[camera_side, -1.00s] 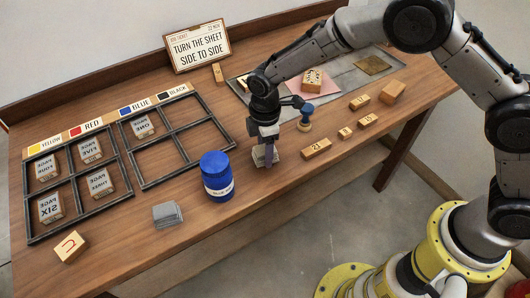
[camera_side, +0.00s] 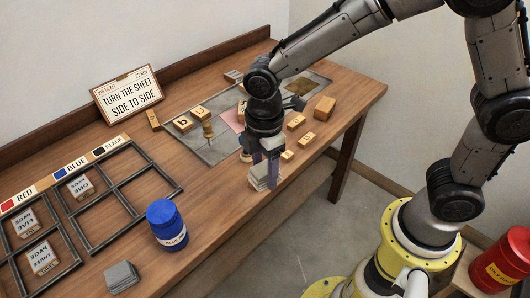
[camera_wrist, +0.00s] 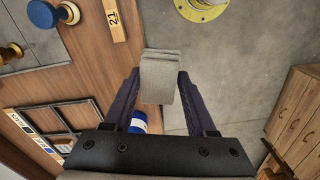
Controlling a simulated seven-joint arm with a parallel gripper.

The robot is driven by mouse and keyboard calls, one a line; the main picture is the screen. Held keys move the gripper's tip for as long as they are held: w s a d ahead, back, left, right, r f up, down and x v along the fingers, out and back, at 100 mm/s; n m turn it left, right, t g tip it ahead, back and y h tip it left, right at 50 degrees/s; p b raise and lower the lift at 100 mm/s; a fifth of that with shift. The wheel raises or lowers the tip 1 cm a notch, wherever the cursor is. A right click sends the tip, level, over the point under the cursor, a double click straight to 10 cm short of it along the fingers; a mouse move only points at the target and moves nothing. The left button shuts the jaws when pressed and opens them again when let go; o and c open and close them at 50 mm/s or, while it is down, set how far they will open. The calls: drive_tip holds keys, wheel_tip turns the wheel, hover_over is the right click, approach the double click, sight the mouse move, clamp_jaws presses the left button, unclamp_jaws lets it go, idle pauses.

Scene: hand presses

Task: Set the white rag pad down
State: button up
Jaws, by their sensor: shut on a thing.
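The white rag pad (camera_side: 262,180) is a pale, flat, layered block. It is held between the two fingers of my gripper (camera_side: 265,160) near the table's front edge. The wrist view shows the pad (camera_wrist: 160,78) clasped between the dark fingertips of my gripper (camera_wrist: 160,85), partly against the grey floor beyond the table edge. Whether its underside touches the table cannot be told. A similar grey pad stack (camera_side: 122,276) lies at the table's front left, apart from my gripper.
A blue jar (camera_side: 167,228) stands left of my gripper. Small wooden blocks (camera_side: 297,122) lie to its right, and a block marked 21 (camera_wrist: 115,20) shows in the wrist view. Black divided frames (camera_side: 100,235) and a sign (camera_side: 127,97) are farther left. Table between jar and gripper is clear.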

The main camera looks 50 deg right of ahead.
drive_tip(key=shift+s+d+r, duration=0.1)
drive_tip(key=shift+s+r, duration=0.05)
drive_tip(key=w+d+r+m, duration=0.1)
drive_tip(key=w+d+m, duration=0.4)
drive_tip(key=d, duration=0.7)
drive_tip(key=w+d+r+m, duration=0.1)
drive_tip(key=w+d+m, duration=0.2)
drive_tip(key=w+d, duration=0.65)
drive_tip(key=s+d+f+m, duration=0.1)
drive_tip(key=s+d+m, duration=0.4)
drive_tip(key=d, duration=0.9)
drive_tip(key=s+d+f+m, duration=0.15)
drive_tip(key=s+d, duration=0.55)
drive_tip(key=d, duration=0.7)
hover_over(347, 95)
drive_tip(key=shift+m, duration=0.35)
drive_tip(key=f, duration=0.8)
drive_tip(key=shift+s+a+f, duration=0.1)
drive_tip(key=shift+s+a, duration=0.1)
drive_tip(key=shift+s, duration=0.1)
drive_tip(key=shift+w+d+f, duration=0.2)
drive_tip(key=shift+f, duration=0.2)
drive_tip(key=shift+w+d+f, duration=0.15)
drive_tip(key=shift+d+f, duration=0.05)
drive_tip(key=shift+f, duration=1.5)
